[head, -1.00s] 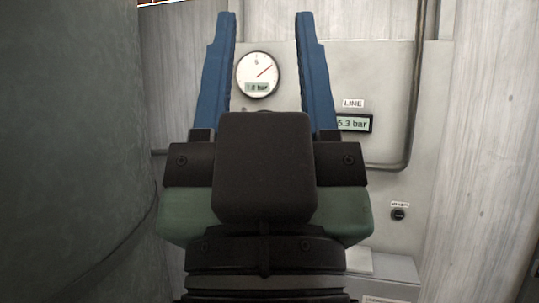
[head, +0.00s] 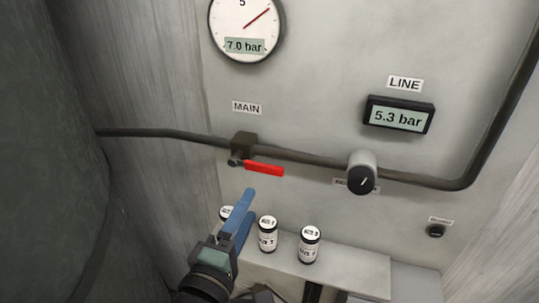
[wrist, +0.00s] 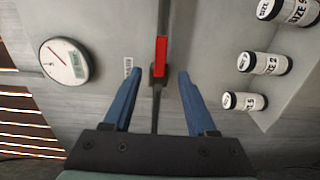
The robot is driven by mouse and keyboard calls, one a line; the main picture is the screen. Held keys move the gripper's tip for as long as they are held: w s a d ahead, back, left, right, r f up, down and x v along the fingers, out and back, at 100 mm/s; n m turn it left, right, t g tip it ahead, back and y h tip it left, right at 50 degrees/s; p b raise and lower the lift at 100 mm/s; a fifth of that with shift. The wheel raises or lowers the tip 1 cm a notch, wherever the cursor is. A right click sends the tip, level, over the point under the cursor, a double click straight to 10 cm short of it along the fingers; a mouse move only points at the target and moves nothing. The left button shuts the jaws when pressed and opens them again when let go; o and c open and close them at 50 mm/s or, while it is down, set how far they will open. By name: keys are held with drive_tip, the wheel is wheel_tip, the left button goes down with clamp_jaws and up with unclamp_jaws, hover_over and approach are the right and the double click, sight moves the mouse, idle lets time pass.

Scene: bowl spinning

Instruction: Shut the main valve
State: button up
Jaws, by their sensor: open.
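The main valve has a red lever (head: 264,169) on a dark valve body (head: 243,145), fitted on a dark pipe under the MAIN label (head: 247,108). The lever points right, along the pipe. My gripper (head: 246,212) is below the lever in the head view, apart from it, with blue fingers. In the wrist view the red lever (wrist: 161,56) stands ahead, between the lines of the two spread fingers (wrist: 160,74), with the valve body near the fingertips. The fingers are open and nothing is held between them.
A round gauge (head: 245,25) reads 7.0 bar; the LINE display (head: 399,117) reads 5.3 bar. Labelled canisters (head: 309,245) stand on a ledge (head: 350,266) below. A large dark surface (head: 45,180) fills the left.

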sight(268, 171)
drive_tip(key=p+x, duration=0.3)
drive_tip(key=x, duration=0.9)
drive_tip(key=shift+w+d+f, duration=0.1)
drive_tip(key=shift+w+f, duration=0.05)
drive_tip(key=shift+w, duration=0.2)
clamp_jaws()
idle(1.0)
